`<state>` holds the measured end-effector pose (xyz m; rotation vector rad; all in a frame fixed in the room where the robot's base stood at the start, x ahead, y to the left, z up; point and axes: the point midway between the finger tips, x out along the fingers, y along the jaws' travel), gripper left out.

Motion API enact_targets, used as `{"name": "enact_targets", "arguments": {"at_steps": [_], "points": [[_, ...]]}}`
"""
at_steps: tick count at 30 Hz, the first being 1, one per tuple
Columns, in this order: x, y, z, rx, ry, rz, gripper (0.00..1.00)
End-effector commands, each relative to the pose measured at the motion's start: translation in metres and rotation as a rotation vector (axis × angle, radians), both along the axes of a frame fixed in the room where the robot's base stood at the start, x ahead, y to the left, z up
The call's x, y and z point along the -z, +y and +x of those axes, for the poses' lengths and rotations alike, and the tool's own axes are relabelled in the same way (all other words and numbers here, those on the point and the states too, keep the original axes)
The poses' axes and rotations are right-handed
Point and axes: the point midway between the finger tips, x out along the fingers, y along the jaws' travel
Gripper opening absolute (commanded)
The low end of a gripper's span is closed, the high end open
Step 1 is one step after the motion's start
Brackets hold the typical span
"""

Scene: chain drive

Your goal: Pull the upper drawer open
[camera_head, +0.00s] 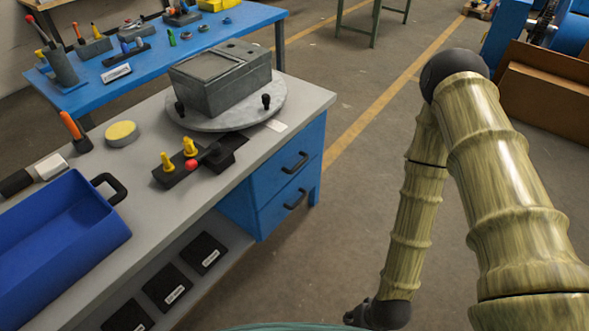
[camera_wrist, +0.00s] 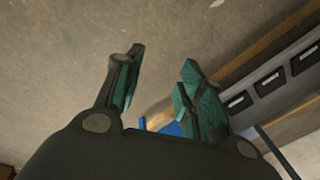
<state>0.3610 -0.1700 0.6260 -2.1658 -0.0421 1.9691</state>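The upper drawer (camera_head: 284,160) is the top blue front of the drawer unit under the workbench's right end. It looks shut, and its black bar handle (camera_head: 295,162) faces the aisle. The lower drawer (camera_head: 284,200), with a similar handle (camera_head: 295,199), also looks shut. My gripper (camera_head: 357,316) hangs low at the bottom of the head view, right of the drawer unit and apart from it, mostly hidden behind my arm's end. In the wrist view my gripper (camera_wrist: 162,62) has its fingers apart with nothing between them. No drawer handle can be made out there.
The grey workbench (camera_head: 310,97) carries a metal box (camera_head: 222,82) on a round plate, a fixture with yellow pegs (camera_head: 190,147) and a blue bin (camera_head: 60,240). Black mats (camera_head: 200,252) lie on its lower shelf. The floor (camera_head: 345,210) beside the drawers is clear.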

Motion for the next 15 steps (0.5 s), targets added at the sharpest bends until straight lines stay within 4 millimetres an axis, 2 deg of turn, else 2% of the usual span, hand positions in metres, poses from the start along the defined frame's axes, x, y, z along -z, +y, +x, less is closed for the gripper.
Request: {"name": "enact_targets", "arguments": {"at_steps": [1,3,9,15], "points": [[0.027,0.013,0.014,0.026,-0.024,0.039,0.39],[0.044,0.031,0.036,0.062,-0.056,0.096,0.39],[0.082,0.080,0.099,0.162,-0.147,0.258,0.39],[0.105,0.122,0.164,0.260,-0.239,0.423,0.39]]}}
